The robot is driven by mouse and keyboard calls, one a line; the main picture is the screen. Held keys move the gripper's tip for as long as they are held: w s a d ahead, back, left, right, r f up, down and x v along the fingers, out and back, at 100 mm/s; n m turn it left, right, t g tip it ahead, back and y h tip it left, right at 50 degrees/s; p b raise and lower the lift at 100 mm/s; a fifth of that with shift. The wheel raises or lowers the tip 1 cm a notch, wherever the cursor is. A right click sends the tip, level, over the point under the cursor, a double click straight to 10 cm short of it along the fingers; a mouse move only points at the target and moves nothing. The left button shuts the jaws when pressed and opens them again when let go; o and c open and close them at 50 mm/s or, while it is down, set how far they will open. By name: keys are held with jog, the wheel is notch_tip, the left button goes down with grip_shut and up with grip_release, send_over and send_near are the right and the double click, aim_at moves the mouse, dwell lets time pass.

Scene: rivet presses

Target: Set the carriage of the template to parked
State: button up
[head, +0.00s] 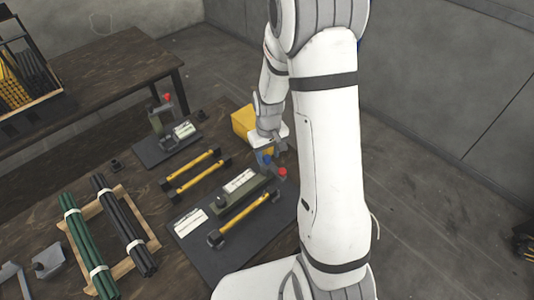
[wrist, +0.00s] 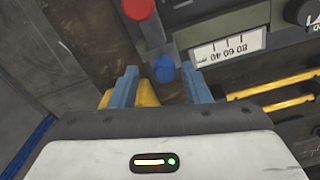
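A dark green press unit with a white scale strip (head: 240,180) sits on a black base plate (head: 200,245). A red knob (head: 282,172) is at its far right end. In the wrist view, the white scale (wrist: 228,47) appears upside down with numbers such as 80, 60, 40. A blue knob (wrist: 164,68) stands beside the red knob (wrist: 138,8). My gripper (wrist: 159,72) is open, with one finger on each side of the blue knob in the picture; contact cannot be told. In the head view, my gripper (head: 265,154) is by that end. I cannot tell which part is the carriage.
A similar, smaller unit (head: 170,140) with a red knob stands farther back. Yellow bars (head: 195,170) lie between the units. A yellow block (head: 243,120) is behind my gripper. Green and black rods (head: 105,235) lie on a wooden rack at left. A second table (head: 120,75) is behind.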

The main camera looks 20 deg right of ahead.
jog(key=shift+r, duration=0.1)
notch_tip(320, 180, up, 8)
jog(key=shift+f+b, duration=0.2)
jog(key=shift+b, duration=0.15)
dwell(0.4)
jog(key=shift+s+r, duration=0.1)
jog(key=shift+r, duration=0.05)
jog(key=s+a+r+m+t, duration=0.1)
jog(key=s+r+m+t, duration=0.1)
jog(key=s+r, duration=1.2)
jog(key=s+t, duration=0.1)
jog(key=s, duration=0.3)
jog(key=shift+a, duration=0.25)
jog(key=shift+s, duration=0.1)
dwell(1.1)
